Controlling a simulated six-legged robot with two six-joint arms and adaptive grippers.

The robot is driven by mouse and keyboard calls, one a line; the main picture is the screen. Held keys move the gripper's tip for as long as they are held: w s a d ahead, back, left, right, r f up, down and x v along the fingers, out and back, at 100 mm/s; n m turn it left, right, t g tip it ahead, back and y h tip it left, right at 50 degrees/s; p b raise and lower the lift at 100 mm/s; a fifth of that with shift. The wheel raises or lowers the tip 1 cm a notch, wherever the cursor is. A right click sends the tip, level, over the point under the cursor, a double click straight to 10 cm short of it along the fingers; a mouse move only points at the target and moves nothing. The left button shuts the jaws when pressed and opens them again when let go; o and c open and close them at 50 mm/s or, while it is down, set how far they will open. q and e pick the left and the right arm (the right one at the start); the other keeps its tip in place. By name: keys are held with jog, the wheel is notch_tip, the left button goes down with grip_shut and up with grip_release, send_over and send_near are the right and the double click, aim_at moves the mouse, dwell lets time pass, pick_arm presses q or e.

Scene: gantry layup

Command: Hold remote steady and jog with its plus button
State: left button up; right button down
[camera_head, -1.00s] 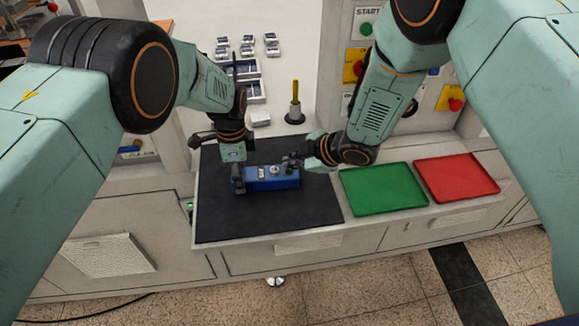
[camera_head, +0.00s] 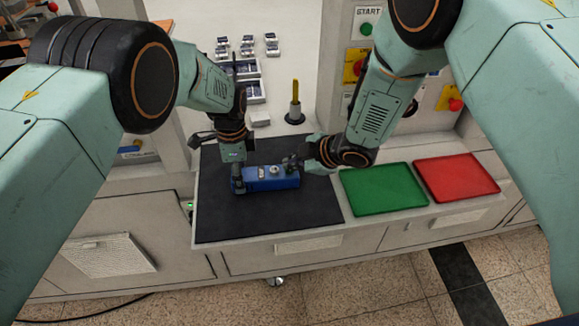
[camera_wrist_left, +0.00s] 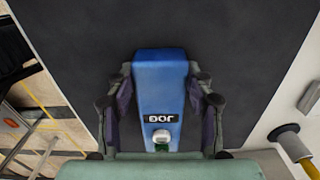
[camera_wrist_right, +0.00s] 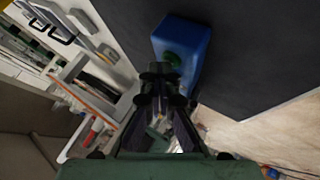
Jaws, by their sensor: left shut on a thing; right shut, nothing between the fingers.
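The blue remote (camera_head: 270,178) lies on the black mat (camera_head: 270,219), its long side running left to right in the head view. My left gripper (camera_head: 239,184) is shut on its left end. The left wrist view shows the fingers on both sides of the remote (camera_wrist_left: 159,88), with a JOG label and a green-and-white part near the wrist. My right gripper (camera_head: 294,161) is shut and empty at the right end of the remote. In the right wrist view its closed fingertips (camera_wrist_right: 160,75) are close to a round green button (camera_wrist_right: 173,59) on the remote; contact cannot be told.
A green tray (camera_head: 383,208) and a red tray (camera_head: 458,196) sit right of the mat. Several small boxes lie on the white surface at the back. The mat's front is clear.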

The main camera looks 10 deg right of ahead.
aim_at(292, 171)
jog(key=shift+r, duration=0.85)
jog(key=shift+r, duration=2.5)
notch_tip(292, 171, up, 4)
jog(key=shift+f, duration=0.1)
jog(key=shift+f, duration=4.35)
